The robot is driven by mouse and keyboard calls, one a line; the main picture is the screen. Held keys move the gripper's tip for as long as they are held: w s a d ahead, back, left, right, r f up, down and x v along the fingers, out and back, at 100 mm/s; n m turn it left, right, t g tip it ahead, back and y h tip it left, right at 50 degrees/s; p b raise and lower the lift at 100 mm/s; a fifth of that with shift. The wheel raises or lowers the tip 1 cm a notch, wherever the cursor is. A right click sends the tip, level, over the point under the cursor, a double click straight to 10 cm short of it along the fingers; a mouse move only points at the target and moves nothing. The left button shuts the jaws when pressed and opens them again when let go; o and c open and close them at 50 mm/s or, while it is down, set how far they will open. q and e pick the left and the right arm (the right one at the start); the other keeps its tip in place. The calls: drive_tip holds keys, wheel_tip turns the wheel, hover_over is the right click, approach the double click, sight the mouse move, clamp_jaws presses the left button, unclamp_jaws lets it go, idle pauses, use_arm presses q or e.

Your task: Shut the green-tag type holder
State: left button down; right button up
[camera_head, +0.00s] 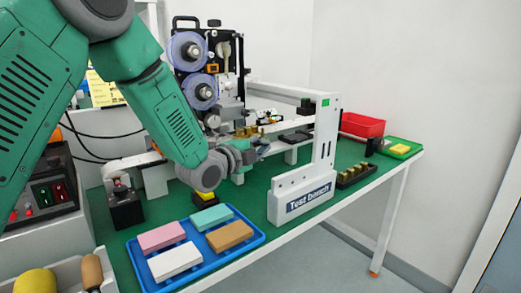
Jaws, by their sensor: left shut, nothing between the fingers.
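My left gripper (252,152) is at the middle of the bench, in front of the coder machine (195,65) with its two purple-rimmed reels. Its fingers are small in the picture and are shut with nothing between them. Small brass-coloured pieces (250,130) show just behind the gripper, at the machine's low front. My gripper and wrist hide part of this area. A small green tag (325,102) is on the top of a white upright to the right of the gripper. I cannot tell whether the type holder is open or shut. My right gripper is out of view.
A blue tray (222,254) with several coloured blocks lies at the bench front. A white "Test bench" stand (300,203) is right of it. A dark rack of brass pieces (356,175), a red bin (362,126) and a green tray (414,147) are farther right.

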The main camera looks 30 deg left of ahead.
use_arm(q)
drive_tip(key=a, duration=0.1)
drive_tip(key=w+a, duration=0.1)
drive_tip(key=a, duration=0.1)
drive_tip(key=shift+w+a, duration=0.35)
drive_tip(key=shift+w, duration=0.05)
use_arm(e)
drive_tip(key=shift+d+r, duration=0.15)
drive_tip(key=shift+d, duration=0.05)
